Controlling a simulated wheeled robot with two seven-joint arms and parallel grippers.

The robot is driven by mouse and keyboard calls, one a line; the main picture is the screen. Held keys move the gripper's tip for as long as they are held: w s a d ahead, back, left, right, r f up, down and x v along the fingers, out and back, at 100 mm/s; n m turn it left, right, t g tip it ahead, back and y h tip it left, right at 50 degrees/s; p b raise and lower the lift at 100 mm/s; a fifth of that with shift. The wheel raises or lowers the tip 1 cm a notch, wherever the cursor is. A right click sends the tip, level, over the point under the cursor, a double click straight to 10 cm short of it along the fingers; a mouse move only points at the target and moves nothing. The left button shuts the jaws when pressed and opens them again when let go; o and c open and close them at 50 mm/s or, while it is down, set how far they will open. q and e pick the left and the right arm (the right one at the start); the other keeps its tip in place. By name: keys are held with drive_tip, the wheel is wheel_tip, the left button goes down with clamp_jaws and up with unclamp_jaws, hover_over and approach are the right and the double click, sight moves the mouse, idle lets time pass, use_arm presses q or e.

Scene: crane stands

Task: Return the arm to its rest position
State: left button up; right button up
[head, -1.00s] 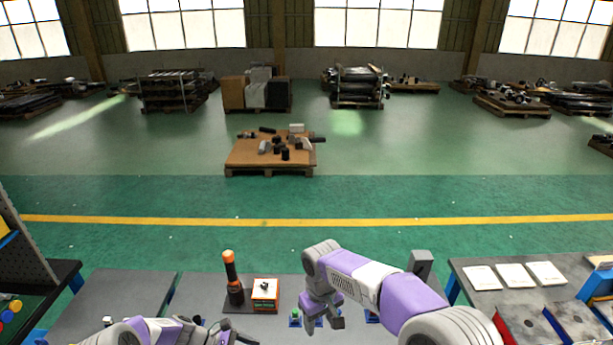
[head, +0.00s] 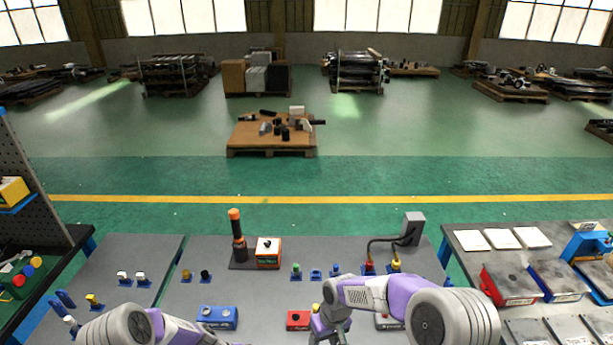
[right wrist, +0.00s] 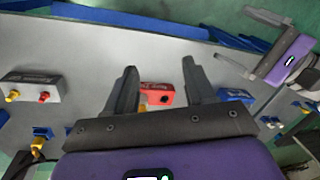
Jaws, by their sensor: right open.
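My right arm reaches in from the right in the head view, its gripper (head: 328,335) low over the front of the grey bench (head: 220,278). In the right wrist view my right gripper (right wrist: 160,72) has its two dark fingers wide apart, with nothing between them. A red box (right wrist: 157,94) shows beyond the gap; it is also in the head view (head: 298,320). My left arm (head: 150,327) enters at the bottom left of the head view, with its gripper out of that frame. In the right wrist view my left gripper (right wrist: 233,36) shows at the upper right, fingers apart and empty.
A blue box (head: 217,317) lies on the bench left of the red box. An orange-topped stack light (head: 237,235) and an orange-and-white box (head: 268,252) stand behind. Small coloured connectors line the bench. A grey post (head: 413,228) has cables. Side benches flank it.

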use_arm(q)
drive_tip(key=s+d+f+m+y+b, duration=0.2)
drive_tip(key=s+f+m+b, duration=0.2)
drive_tip(key=s+f+m, duration=0.2)
drive_tip(key=s+d+f+m+t+y+b, duration=0.1)
drive_tip(key=s+f+m+b, duration=0.4)
drive_tip(key=s, duration=0.5)
wheel_tip(320, 180, down, 2)
drive_tip(key=shift+s+d+m+t+y, duration=0.3)
drive_tip(key=shift+d+m+y, duration=0.1)
drive_tip(key=shift+d+m, duration=0.3)
use_arm(e)
drive_tip(key=s+d+f+m+y, duration=0.1)
drive_tip(key=s+d+f+m, duration=0.1)
drive_tip(key=s+f, duration=0.8)
drive_tip(key=s+d+f+m+t+y, duration=0.1)
drive_tip(key=s+d+f+m, duration=0.2)
drive_tip(key=s+f, duration=0.7)
wheel_tip(320, 180, down, 6)
drive_tip(key=shift+s+r+m, duration=0.1)
drive_tip(key=shift+s+m, duration=0.1)
drive_tip(key=shift+m, duration=1)
drive_tip(key=shift+d, duration=0.1)
